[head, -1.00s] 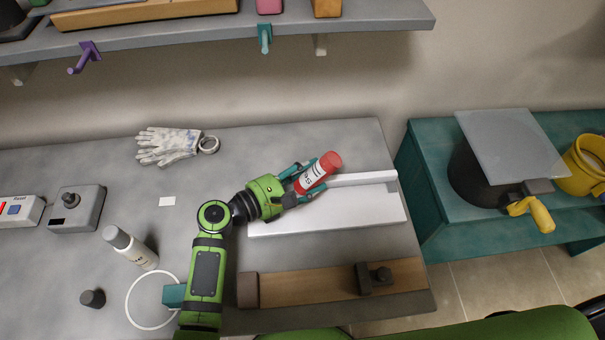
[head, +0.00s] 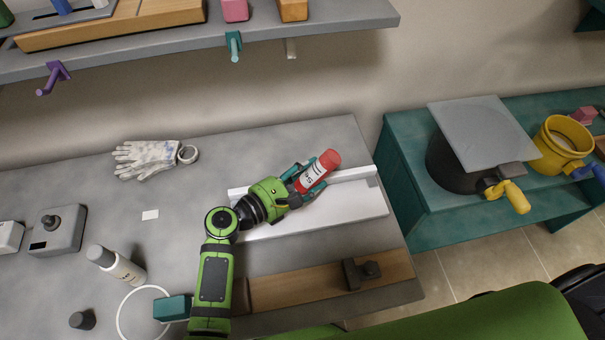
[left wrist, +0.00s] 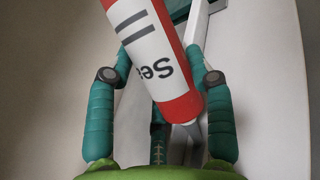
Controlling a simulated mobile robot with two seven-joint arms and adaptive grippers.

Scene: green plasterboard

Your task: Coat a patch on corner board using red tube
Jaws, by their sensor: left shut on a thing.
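The red tube (head: 318,172) has a white label with dark print. My left gripper (head: 306,180) is shut around it, over the corner board. In the left wrist view the tube (left wrist: 150,50) lies slanted between the two teal fingers, its grey nozzle near the palm. The corner board (head: 340,208) is a white L-shaped piece on the grey table, with a low raised wall along its back. The arm and tube hide part of that wall. I cannot tell whether the tube touches the board, and no coating shows on it. My right gripper is not in view.
A wooden rail with a dark clamp (head: 362,274) lies in front of the board. Gloves (head: 147,158), a white bottle (head: 117,265) and a grey switch box (head: 57,231) stand left. A teal bench (head: 400,160) holds a black bucket and a yellow pot (head: 563,143). A shelf (head: 330,24) overhangs the back.

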